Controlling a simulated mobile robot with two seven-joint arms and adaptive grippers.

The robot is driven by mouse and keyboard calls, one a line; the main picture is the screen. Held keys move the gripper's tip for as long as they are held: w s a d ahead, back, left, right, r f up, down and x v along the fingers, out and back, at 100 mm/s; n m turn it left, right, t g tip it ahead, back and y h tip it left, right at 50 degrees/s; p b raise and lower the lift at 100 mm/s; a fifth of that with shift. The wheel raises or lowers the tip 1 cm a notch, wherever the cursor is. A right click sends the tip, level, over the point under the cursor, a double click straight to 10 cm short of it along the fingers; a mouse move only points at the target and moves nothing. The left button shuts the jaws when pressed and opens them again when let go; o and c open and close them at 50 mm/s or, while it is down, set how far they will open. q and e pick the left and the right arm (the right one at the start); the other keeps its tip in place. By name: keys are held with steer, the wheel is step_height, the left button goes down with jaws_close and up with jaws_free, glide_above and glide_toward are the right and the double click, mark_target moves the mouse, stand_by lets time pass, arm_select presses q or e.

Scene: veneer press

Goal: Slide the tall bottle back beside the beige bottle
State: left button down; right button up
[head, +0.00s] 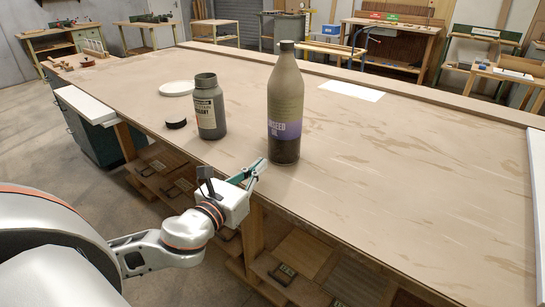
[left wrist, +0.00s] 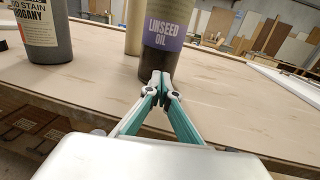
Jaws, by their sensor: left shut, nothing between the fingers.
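The tall bottle (head: 285,105) stands upright near the table's front edge, olive-brown with a purple band; its label reads linseed oil in the left wrist view (left wrist: 162,35). A beige upright shape, seemingly the beige bottle (left wrist: 133,28), shows partly behind its left side in the left wrist view; I cannot make it out in the head view. My left gripper (head: 257,169) is shut and empty, its fingertips low in front of the tall bottle. In the left wrist view the fingertips (left wrist: 161,77) overlap its base; I cannot tell if they touch. My right gripper is not in view.
A grey stain bottle (head: 209,106) stands left of the tall bottle, with a black lid (head: 176,123) and a white disc (head: 177,88) nearby. A white sheet (head: 351,91) lies behind to the right. The right part of the tabletop (head: 430,170) is clear.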

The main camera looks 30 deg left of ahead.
mark_target(277, 146)
arm_select(q)
steer(key=w, duration=0.4)
steer(key=shift+w+a, duration=0.2)
steer(key=shift+w, duration=1.1)
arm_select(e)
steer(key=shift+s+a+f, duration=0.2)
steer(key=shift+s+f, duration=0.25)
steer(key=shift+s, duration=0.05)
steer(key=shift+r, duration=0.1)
